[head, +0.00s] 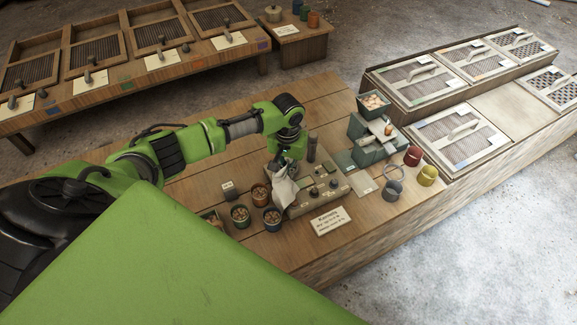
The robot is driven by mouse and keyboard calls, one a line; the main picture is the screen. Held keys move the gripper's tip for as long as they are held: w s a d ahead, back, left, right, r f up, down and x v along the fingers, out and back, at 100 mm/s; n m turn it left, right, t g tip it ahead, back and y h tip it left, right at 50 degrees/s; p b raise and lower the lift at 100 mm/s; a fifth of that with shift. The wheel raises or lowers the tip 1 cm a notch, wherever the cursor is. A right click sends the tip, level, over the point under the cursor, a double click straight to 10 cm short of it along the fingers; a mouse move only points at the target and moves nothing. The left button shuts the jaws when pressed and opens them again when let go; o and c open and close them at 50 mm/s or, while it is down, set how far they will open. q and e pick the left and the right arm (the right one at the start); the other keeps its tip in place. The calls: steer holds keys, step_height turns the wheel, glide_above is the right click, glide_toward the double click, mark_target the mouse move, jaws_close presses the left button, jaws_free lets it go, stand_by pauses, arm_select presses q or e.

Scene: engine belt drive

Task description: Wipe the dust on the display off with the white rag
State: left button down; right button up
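The white rag (283,190) hangs in folds below my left gripper (284,166), which comes down over the middle of the wooden table. The gripper appears shut on the rag's upper part; its fingertips are small and partly hidden. The rag's lower end is beside the left end of a grey-beige box with knobs (322,192); I cannot tell whether they touch. That box may carry the display, but no screen or dust can be made out at this size. My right gripper is not in view.
Several small pots of brown pieces (240,215) stand left of the rag. A lettered sign (330,221) lies in front of the box. A green-grey device (372,140), a red cup (412,156) and a yellow cup (428,175) stand to the right. The table's back left is clear.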

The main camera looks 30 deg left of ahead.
mark_target(300, 184)
arm_select(q)
step_height(300, 184, down, 4)
steer(key=shift+s+f+b, duration=0.1)
steer(key=shift+s+b, duration=0.05)
steer(key=shift+b, duration=0.9)
steer(key=shift+f, duration=0.25)
steer(key=c, duration=2.5)
jaws_free()
steer(key=o, duration=1.2)
steer(key=shift+o, duration=0.2)
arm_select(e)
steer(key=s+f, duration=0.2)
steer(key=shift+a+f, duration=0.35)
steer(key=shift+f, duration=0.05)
arm_select(q)
steer(key=shift+f, duration=0.1)
